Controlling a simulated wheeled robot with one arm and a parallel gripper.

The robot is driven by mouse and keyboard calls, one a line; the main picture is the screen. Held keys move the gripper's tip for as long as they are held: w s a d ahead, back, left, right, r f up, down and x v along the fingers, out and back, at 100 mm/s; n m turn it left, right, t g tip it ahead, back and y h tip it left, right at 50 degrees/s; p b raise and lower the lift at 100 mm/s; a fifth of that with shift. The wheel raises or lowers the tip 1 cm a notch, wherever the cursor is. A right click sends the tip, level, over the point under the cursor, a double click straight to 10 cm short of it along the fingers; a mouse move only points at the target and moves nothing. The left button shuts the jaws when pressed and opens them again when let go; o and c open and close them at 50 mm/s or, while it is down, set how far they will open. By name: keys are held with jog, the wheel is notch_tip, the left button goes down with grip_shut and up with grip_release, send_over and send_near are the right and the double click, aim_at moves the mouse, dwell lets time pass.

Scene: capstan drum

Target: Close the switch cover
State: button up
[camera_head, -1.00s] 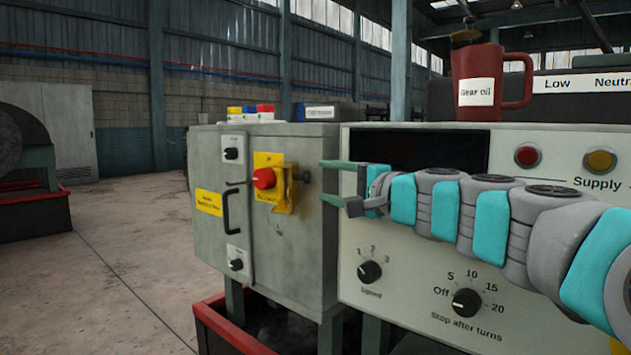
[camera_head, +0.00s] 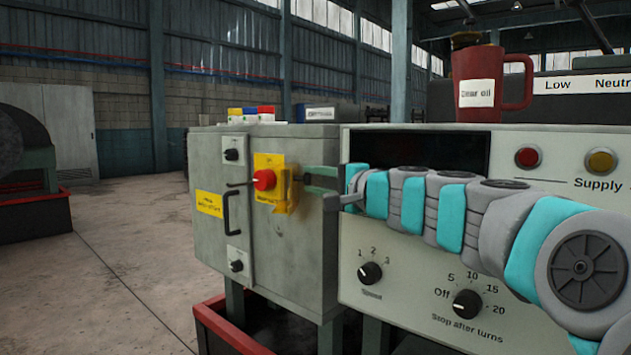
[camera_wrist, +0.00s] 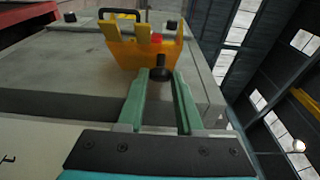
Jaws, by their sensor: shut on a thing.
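The yellow switch cover (camera_head: 291,187) is on the grey cabinet's front, standing out just right of the red rotary switch (camera_head: 264,180). The red switch shows uncovered, with a yellow plate behind it. In the wrist view the yellow cover (camera_wrist: 140,54) is ahead of my fingers, with a bit of the red switch (camera_wrist: 156,38) behind it. A black knob (camera_wrist: 160,73) sticks out of the cover toward me. My gripper (camera_head: 308,181) reaches in from the right, its green fingers on either side of the knob and shut on it. In the head view the fingers hide the knob.
The grey cabinet (camera_head: 215,265) also carries a black handle (camera_head: 227,213) and two small black knobs. The control panel (camera_head: 410,285) with dials lies below and behind my arm. Open floor (camera_head: 110,270) lies left.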

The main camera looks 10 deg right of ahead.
grip_shut()
dwell(0.9)
